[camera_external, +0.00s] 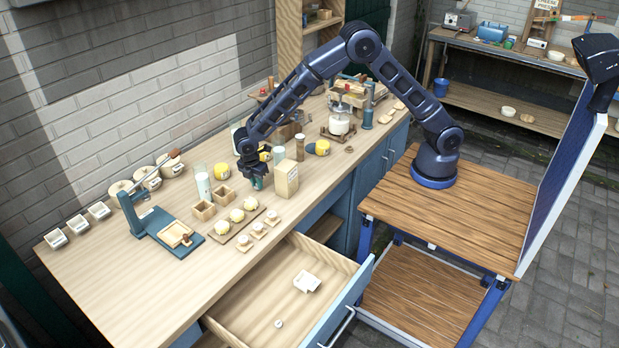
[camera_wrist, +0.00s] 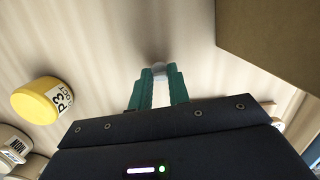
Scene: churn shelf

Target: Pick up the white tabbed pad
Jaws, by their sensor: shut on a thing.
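A white pad-like piece with a small tab (camera_external: 307,281) lies in the open drawer (camera_external: 262,308), apart from my gripper. My gripper (camera_external: 258,181) is low over the worktop, left of a tan upright box (camera_external: 286,179). In the wrist view its teal fingers (camera_wrist: 158,78) are shut on a small pale thing with a grey rounded end (camera_wrist: 158,67). Most of this thing is hidden between the fingers, and I cannot tell what it is.
A yellow-topped piece marked P3 (camera_wrist: 38,101) lies left in the wrist view. Around my gripper stand small wooden boxes (camera_external: 203,210), a tray of yellow-topped pieces (camera_external: 237,223) and pale cylinders (camera_external: 203,186). A blue press (camera_external: 165,230) stands left. A small round piece (camera_external: 278,323) lies in the drawer.

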